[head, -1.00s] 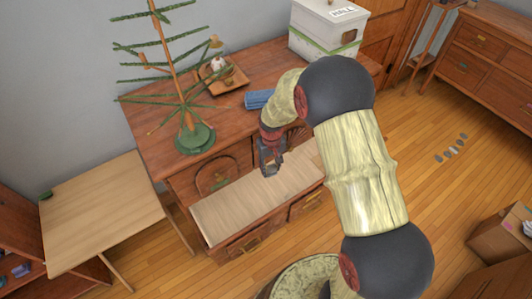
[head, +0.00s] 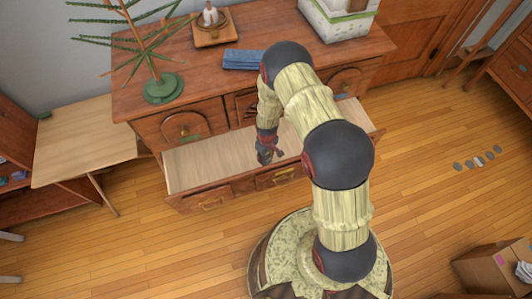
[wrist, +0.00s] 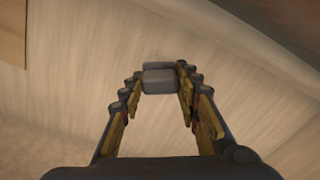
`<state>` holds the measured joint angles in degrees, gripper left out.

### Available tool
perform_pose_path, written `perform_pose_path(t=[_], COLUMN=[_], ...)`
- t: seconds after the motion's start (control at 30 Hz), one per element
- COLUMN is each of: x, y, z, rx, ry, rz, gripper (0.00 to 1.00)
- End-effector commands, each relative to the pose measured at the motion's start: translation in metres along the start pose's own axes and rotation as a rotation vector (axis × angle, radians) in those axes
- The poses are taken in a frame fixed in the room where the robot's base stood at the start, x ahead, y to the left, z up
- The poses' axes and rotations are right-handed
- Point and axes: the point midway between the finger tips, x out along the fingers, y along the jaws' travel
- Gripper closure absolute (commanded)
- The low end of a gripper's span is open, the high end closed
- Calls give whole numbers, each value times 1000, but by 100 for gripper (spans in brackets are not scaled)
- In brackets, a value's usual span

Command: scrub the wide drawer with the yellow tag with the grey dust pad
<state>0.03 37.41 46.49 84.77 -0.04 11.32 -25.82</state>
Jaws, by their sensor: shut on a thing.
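A wide drawer (head: 205,161) stands pulled out of the brown wooden dresser, its pale wood floor bare. In the wrist view my gripper (wrist: 158,85) is shut on the grey dust pad (wrist: 160,79), a small block between the fingertips. The pad is over the pale wood; I cannot tell whether it touches. In the head view the pad is too small and dark to tell apart from the gripper.
On the dresser top (head: 205,72) are a green-based sparse tree (head: 163,88), a blue folded cloth (head: 243,59), a wooden tray (head: 212,34) and a white box (head: 338,20). A pale table (head: 85,140) stands left. A cardboard box (head: 490,268) is at lower right.

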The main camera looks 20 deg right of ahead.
Motion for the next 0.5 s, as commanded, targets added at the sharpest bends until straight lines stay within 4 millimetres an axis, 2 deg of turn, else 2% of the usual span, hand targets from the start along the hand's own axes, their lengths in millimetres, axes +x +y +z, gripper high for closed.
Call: perform_pose_path(t=[0.33, 0.5], x=[0, 9], y=[0, 0], z=[0, 0], rx=[1, 1], ry=[1, 0], rz=[0, 0], gripper=[100, 100])
